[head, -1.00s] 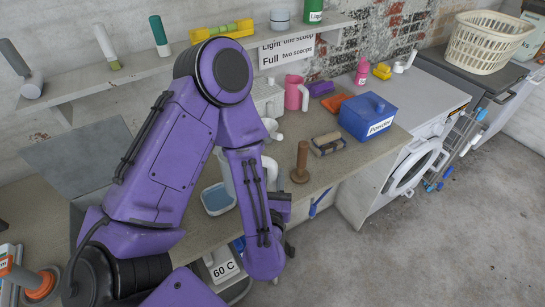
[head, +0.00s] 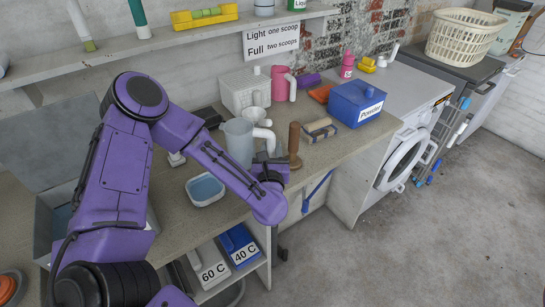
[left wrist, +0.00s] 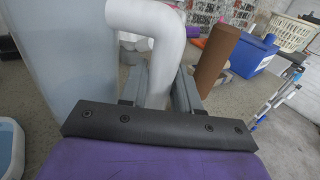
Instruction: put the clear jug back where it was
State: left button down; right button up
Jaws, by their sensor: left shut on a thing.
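The clear jug (head: 238,145) is a tall grey see-through vessel with a white handle. It is upright at the bench, left of a brown wooden-handled tool; I cannot tell whether its base touches the bench. My left gripper (head: 267,157) is at the jug's right side, shut on the white handle. In the left wrist view the jug's wall (left wrist: 60,60) fills the left side, and the bent handle (left wrist: 153,55) runs down between my fingers (left wrist: 163,88). The fingertips are partly hidden by the handle. My right gripper is not in view.
The brown tool (head: 294,140) stands close to the right of the jug. A brush (head: 320,131), the blue Powder box (head: 357,104) and a pink jug (head: 280,84) stand beyond. A tub of blue liquid (head: 205,188) is at the left front. A shelf (head: 130,47) runs above.

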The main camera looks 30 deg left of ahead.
pick_arm(q)
jog(key=f, duration=0.2)
jog(key=w+f, duration=0.1)
jog(key=f, duration=0.1)
jog(key=shift+s, duration=0.1)
jog(key=shift+f, duration=0.15)
jog(key=c, duration=0.8)
grip_release()
jog(key=shift+s+r, duration=0.1)
jog(key=shift+r, duration=0.1)
jog(key=shift+s+d+f, duration=0.1)
jog(key=shift+s+d, duration=0.05)
jog(key=shift+s, duration=0.05)
jog(key=b+v, duration=0.4)
jog(key=v, duration=0.7)
jog(key=shift+s, duration=0.25)
